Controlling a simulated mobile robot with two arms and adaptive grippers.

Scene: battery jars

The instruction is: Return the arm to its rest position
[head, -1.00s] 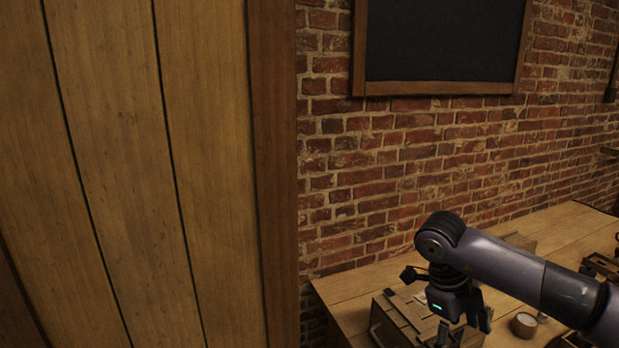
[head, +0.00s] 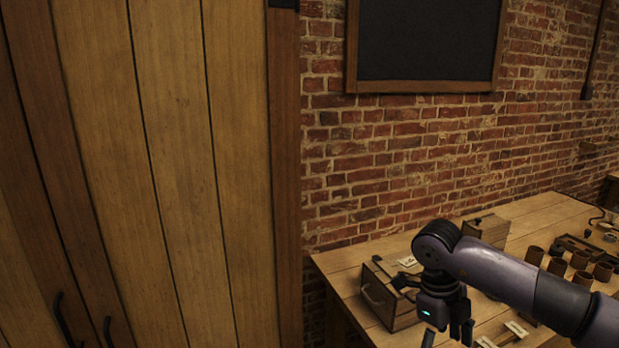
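My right arm (head: 500,275) comes in from the right, bent at a dark joint, with its gripper (head: 447,337) pointing down. The gripper's two fingers are apart, with nothing visible between them, but the tips are near the bottom edge of the picture. The gripper is in front of a wooden table (head: 345,262), close to a wooden box with a handle (head: 380,294) on its left. I cannot tell whether they touch. My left gripper is not in view.
Several brown jars (head: 580,259) stand on the table at the right. Another wooden box (head: 488,229) stands at the back. A tall wooden cabinet (head: 175,170) fills the left side. A brick wall (head: 400,165) with a blackboard (head: 425,40) is behind.

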